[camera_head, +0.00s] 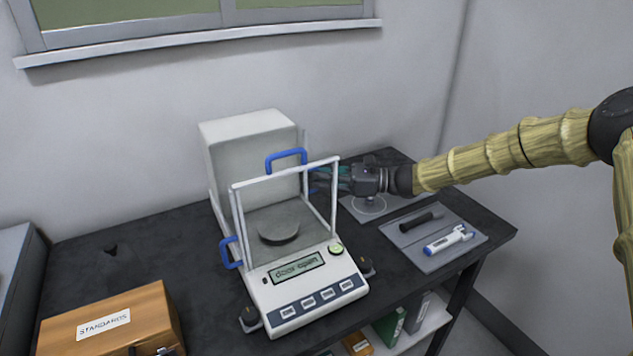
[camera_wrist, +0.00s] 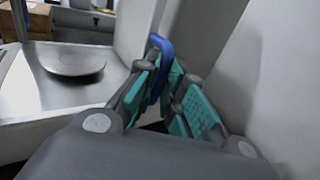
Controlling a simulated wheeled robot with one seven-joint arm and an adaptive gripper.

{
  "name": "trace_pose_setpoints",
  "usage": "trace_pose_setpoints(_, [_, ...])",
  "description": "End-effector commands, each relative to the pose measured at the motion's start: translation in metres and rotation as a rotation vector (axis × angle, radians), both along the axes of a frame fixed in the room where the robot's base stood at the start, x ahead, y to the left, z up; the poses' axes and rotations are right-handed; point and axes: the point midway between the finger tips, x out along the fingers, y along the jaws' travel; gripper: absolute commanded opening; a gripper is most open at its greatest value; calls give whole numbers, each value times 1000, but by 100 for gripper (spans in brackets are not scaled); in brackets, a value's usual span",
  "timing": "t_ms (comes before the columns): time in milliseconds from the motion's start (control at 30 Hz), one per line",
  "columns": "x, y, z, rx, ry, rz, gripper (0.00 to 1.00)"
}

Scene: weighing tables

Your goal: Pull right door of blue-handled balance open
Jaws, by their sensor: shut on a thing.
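The blue-handled balance (camera_head: 305,297) stands on the dark table, with its pan (camera_head: 278,231) inside a clear, white-edged chamber. Its display (camera_head: 297,268) appears to read "door open". A blue handle (camera_head: 286,160) shows at the top and another (camera_head: 230,252) at the left side. My gripper (camera_head: 320,180) reaches in from the right to the balance's right side. In the wrist view, its teal-padded fingers (camera_wrist: 172,90) are closed around the blue right door handle (camera_wrist: 160,62). The pan (camera_wrist: 72,60) also shows there, left of the fingers. The door's clear pane is hard to make out.
A wooden box labelled STANDARDS (camera_head: 110,328) stands at the front left. A grey mat (camera_head: 409,255) at the right holds a black cylinder (camera_head: 420,220) and a white-and-blue pipette-like tool (camera_head: 449,241). The wall is close behind the table.

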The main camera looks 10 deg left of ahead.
Motion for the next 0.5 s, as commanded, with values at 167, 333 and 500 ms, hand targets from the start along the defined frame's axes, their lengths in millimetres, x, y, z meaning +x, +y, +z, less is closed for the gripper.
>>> trace_pose_setpoints(167, [1,0,4,3,-2,-2,20])
trace_pose_setpoints(333, [1,2,4,4,-2,1,32])
trace_pose_setpoints(500, [0,2,3,3,-2,2,32])
